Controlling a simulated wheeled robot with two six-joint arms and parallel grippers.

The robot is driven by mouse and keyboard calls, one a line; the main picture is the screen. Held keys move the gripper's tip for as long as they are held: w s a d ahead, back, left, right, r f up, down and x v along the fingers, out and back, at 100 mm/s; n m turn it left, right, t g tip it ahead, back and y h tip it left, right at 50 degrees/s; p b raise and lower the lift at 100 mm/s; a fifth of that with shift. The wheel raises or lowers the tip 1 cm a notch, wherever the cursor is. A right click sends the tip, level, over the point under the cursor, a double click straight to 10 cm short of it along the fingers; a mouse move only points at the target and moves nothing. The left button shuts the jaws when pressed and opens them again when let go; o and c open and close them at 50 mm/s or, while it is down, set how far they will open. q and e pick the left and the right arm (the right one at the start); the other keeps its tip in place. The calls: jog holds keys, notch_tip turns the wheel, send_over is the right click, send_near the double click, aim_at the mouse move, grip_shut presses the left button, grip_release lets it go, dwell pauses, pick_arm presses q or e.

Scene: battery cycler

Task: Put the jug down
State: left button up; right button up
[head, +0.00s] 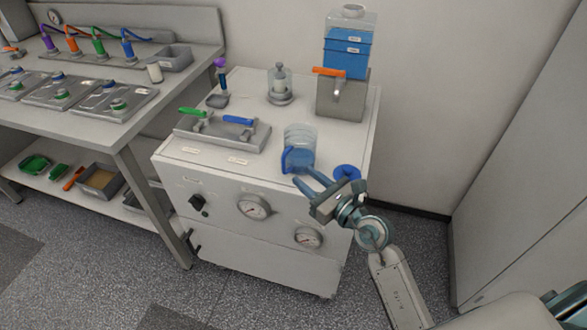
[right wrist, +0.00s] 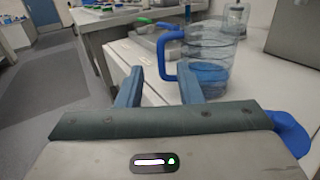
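The clear jug (head: 301,137) with a blue handle (head: 289,160) and blue liquid low inside stands upright on the white cart top (head: 240,171), near its front edge. It also shows in the right wrist view (right wrist: 211,66). My right gripper (head: 302,178) is at the handle side of the jug. In the right wrist view its two fingers (right wrist: 158,85) are apart, with the blue handle (right wrist: 168,57) just ahead between the tips. I see no grip on the handle; whether a finger touches it I cannot tell. My left gripper is not in view.
A blue round part (head: 347,173) is at the cart's front right edge, close to my right gripper. Behind the jug stand a glass vessel (head: 279,86) and a grey box with a blue tank (head: 346,58). A grey tray (head: 222,134) lies to the left.

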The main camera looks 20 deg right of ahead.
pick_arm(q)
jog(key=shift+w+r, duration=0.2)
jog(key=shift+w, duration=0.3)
pick_arm(e)
jog(key=shift+v, duration=1.55)
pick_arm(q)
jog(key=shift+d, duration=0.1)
